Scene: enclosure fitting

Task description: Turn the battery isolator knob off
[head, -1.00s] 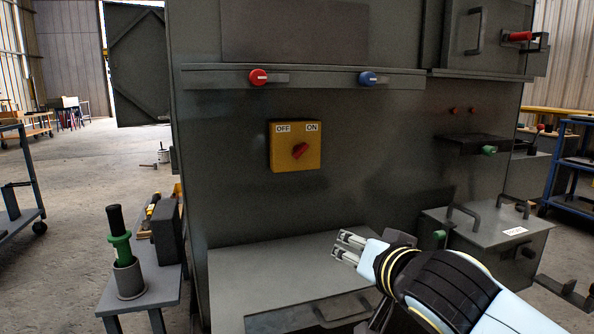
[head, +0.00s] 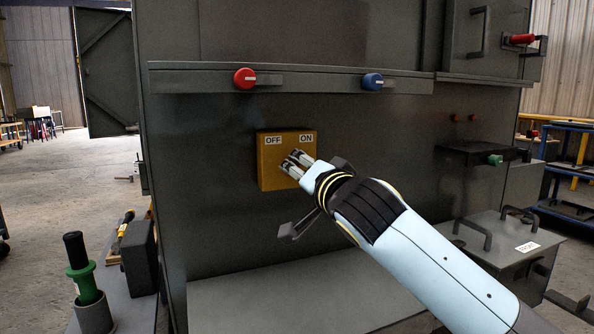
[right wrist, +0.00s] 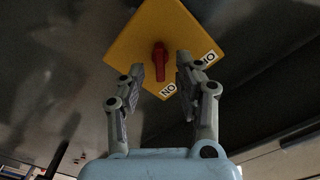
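The yellow isolator box (head: 270,180) is on the dark cabinet front, with OFF at its upper left and ON at its upper right. My right gripper (head: 296,163) is in front of the box and hides the knob in the head view. In the right wrist view the red knob (right wrist: 160,62) stands out from the yellow plate (right wrist: 150,32), in line with the gap between the open fingers of my right gripper (right wrist: 160,80). I cannot tell whether the fingertips touch the knob. My left gripper is not in view.
A ledge (head: 320,84) above the box carries a red knob (head: 244,78) and a blue knob (head: 372,82). A grey shelf (head: 290,305) juts out below. A green-collared tool (head: 84,282) stands at the lower left. A handled box (head: 500,245) is at the right.

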